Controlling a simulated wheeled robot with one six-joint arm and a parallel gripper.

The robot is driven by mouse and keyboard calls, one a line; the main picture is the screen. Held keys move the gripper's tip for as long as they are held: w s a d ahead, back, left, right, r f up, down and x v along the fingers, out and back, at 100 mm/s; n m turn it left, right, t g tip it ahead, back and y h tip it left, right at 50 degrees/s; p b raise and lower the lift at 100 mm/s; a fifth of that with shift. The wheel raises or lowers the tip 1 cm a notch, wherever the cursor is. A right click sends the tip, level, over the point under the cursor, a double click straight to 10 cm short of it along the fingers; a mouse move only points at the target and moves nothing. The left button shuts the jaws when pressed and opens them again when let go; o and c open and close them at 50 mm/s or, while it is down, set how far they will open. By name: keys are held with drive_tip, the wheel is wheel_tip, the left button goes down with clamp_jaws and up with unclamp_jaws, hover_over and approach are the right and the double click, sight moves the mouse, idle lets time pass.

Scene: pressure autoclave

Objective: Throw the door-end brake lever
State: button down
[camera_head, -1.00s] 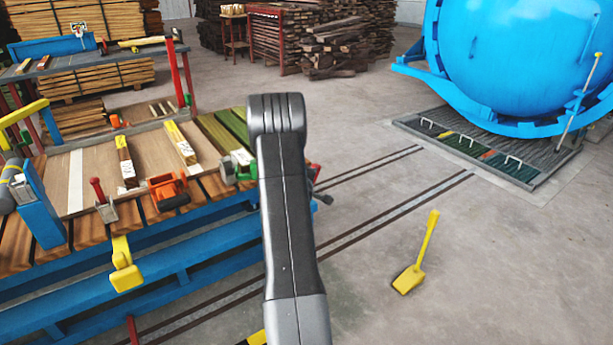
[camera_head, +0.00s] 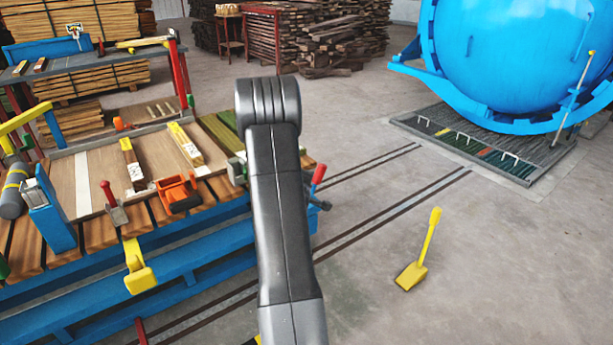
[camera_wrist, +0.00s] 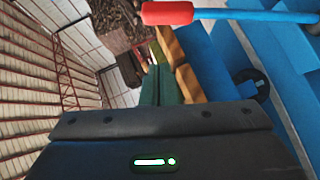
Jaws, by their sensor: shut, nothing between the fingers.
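A lever with a red grip (camera_head: 318,175) and a blue rod stands at the near right end of the blue cart (camera_head: 180,262), just right of my arm. In the wrist view its red grip (camera_wrist: 168,13) and blue rod (camera_wrist: 250,15) lie across the top, apart from my gripper. In the head view my arm link hides the gripper.
The cart's deck holds clamps, boards and an orange tool (camera_head: 178,193). Floor rails (camera_head: 400,205) run toward the blue autoclave (camera_head: 515,60).

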drive_tip(key=shift+v, duration=2.2)
drive_tip(key=shift+w, duration=0.1)
